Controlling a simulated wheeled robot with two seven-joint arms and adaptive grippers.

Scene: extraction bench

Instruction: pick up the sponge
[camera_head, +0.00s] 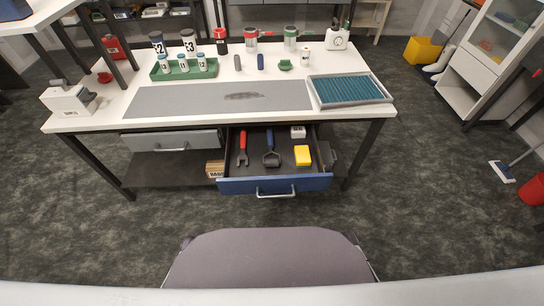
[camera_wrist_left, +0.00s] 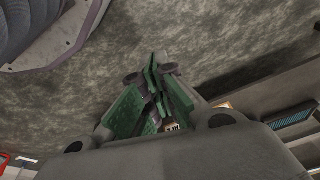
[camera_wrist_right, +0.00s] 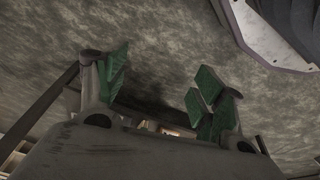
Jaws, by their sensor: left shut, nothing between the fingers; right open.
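A yellow sponge (camera_head: 302,155) lies in the right part of an open blue-fronted drawer (camera_head: 230,187) under the bench, in the head view. Neither gripper shows in the head view. My left gripper (camera_wrist_left: 155,95) has green finger pads that are closed together with nothing between them, in the left wrist view. My right gripper (camera_wrist_right: 160,85) has its green fingers spread wide apart and empty, in the right wrist view. The sponge cannot be made out in either wrist view.
The drawer also holds a red-handled wrench (camera_head: 243,148), a blue-handled tool (camera_head: 270,150) and a small white box (camera_head: 298,132). A grey closed drawer (camera_head: 172,141) is at its left.

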